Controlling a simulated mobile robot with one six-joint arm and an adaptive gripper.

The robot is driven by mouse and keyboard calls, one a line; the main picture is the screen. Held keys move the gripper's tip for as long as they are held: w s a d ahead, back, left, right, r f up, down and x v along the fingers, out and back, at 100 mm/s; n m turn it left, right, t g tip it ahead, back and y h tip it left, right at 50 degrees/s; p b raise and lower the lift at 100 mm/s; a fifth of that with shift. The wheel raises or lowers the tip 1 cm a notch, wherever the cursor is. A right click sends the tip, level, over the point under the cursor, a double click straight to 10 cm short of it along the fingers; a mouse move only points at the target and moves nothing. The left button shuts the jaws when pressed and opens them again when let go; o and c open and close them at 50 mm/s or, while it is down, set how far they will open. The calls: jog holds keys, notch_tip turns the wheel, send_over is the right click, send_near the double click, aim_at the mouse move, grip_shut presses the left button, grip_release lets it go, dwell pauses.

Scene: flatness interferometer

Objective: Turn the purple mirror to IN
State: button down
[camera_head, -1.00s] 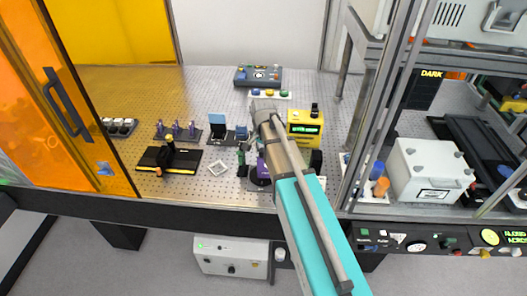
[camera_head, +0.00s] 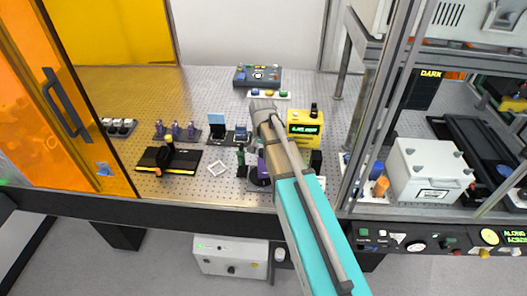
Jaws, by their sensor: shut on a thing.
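The purple mirror (camera_head: 262,166) stands on a dark round base near the front of the perforated bench, partly hidden by my forearm. My arm reaches over it from the lower right, and its wrist end is above and behind the mirror. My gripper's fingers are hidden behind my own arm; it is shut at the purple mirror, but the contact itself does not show. I cannot read any IN mark or the mirror's exact angle. A yellow box with a lit green display (camera_head: 304,128) stands just right of my wrist.
A small green-and-dark post (camera_head: 241,155) stands close left of the mirror. A blue panel on a mount (camera_head: 217,125), purple posts (camera_head: 175,131) and a black-and-yellow stage (camera_head: 168,160) stand further left. A metal frame post (camera_head: 376,100) bounds the right.

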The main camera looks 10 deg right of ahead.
jog(key=n, duration=0.6)
jog(key=shift+s, duration=0.15)
jog(key=shift+n, duration=0.3)
jog(key=shift+c, duration=1.8)
grip_release()
